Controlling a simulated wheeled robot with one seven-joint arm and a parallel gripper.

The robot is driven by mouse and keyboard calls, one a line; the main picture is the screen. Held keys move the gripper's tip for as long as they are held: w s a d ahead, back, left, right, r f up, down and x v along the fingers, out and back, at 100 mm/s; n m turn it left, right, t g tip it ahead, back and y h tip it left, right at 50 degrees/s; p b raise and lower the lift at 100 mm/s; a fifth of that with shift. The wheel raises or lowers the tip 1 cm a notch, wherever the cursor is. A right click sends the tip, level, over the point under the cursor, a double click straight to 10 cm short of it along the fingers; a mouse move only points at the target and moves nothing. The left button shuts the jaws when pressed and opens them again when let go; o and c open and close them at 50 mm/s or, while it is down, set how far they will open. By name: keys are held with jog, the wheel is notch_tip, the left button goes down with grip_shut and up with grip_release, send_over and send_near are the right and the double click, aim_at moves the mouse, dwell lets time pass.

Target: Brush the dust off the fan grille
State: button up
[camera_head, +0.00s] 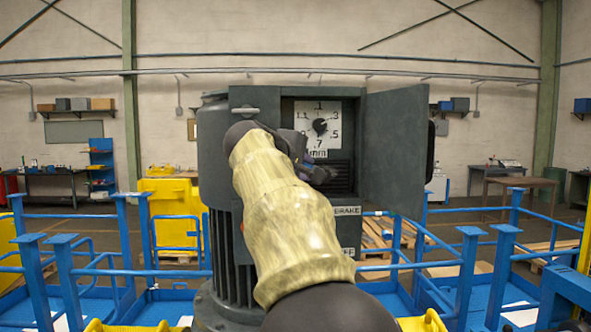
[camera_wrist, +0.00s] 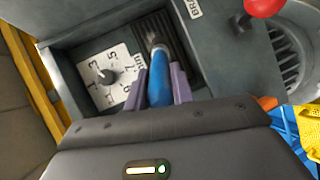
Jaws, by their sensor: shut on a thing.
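My gripper (camera_wrist: 159,82) is shut on the blue handle of a brush (camera_wrist: 159,86). The brush's pale tip end (camera_wrist: 155,42) points into an open recess in a dark grey machine housing. The dark slatted fan grille (camera_wrist: 180,40) lies in the recess, beside and under the brush end. I cannot tell whether the bristles touch it, nor make out dust. In the head view, part of the grille (camera_head: 341,179) shows below a white dial, and my arm hides much of the recess. My gripper (camera_head: 312,168) is partly hidden by my wrist there.
The white dial (camera_wrist: 108,76) sits beside the grille. The housing's door (camera_head: 395,150) stands open at the right. A red knob (camera_wrist: 265,5) sticks out near a round vent. Blue railings (camera_head: 470,270) surround the machine.

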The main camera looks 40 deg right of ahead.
jog(key=shift+s+d, duration=0.15)
jog(key=shift+d, duration=0.05)
jog(key=shift+s+d, duration=0.45)
jog(key=shift+d, duration=0.35)
jog(key=shift+s+d, duration=0.4)
jog(key=shift+d, duration=0.4)
jog(key=shift+w+a, duration=0.1)
jog(key=shift+a, duration=0.05)
jog(key=shift+w+a, duration=0.45)
jog(key=shift+a, duration=0.3)
jog(key=shift+w+a, duration=0.45)
jog(key=shift+a, duration=0.3)
jog(key=shift+w+a, duration=0.5)
jog(key=shift+a, duration=0.3)
jog(key=shift+w+a, duration=0.5)
jog(key=shift+a, duration=0.25)
jog(key=shift+s, duration=0.15)
